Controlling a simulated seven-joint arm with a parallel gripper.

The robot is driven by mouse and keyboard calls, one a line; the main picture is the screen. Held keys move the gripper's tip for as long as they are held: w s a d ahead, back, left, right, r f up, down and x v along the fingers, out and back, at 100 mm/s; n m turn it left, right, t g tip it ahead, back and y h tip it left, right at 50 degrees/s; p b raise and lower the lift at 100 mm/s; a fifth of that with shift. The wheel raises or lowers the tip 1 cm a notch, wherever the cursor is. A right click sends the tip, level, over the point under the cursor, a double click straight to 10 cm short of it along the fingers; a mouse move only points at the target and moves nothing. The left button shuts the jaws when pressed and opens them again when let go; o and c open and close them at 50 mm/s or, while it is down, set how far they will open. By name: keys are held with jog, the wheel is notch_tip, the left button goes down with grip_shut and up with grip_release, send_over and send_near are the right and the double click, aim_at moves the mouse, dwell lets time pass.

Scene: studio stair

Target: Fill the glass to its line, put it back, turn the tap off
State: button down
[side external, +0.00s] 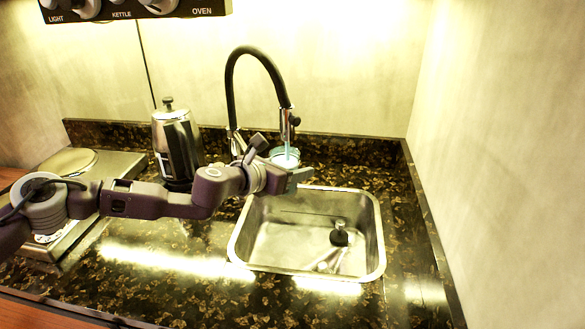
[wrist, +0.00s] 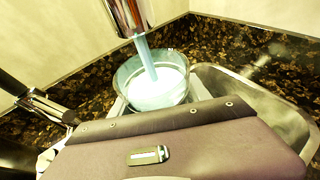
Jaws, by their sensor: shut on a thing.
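The glass (wrist: 171,92) stands upright under the tap spout (wrist: 130,14) in the wrist view, with a pale blue stream running into it. Liquid shows inside, but I cannot make out the line. In the side view the glass (side external: 285,155) is partly hidden behind my gripper (side external: 290,174). My gripper is shut on the glass; its fingers are mostly hidden in both views. The black-necked tap (side external: 258,51) arches over from behind the sink, and its water is on. A lever-like part (wrist: 50,106) shows at the left in the wrist view.
The steel sink (side external: 375,235) lies in front of the tap, with a dark-topped object (side external: 339,235) in it. A kettle (side external: 171,140) stands left of the tap, near a hotplate (side external: 66,163). Dark counter (side external: 190,290) is clear at the front. A wall (side external: 500,160) bounds the right.

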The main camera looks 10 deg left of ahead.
jog(key=s+a, duration=0.2)
jog(key=s, duration=0.3)
jog(key=shift+s+a, duration=0.35)
jog(key=shift+s, duration=0.05)
dwell(0.8)
jog(key=s+d+r+m+g+h, duration=0.2)
jog(key=s+m+g+h, duration=0.45)
jog(key=s, duration=1.35)
jog(key=shift+m+y, duration=0.35)
jog(key=shift+m, duration=0.2)
jog(key=f, duration=0.9)
jog(key=shift+a+f, duration=0.25)
jog(key=shift+f, duration=0.1)
jog(key=shift+f, duration=0.1)
jog(key=c, duration=0.5)
grip_release()
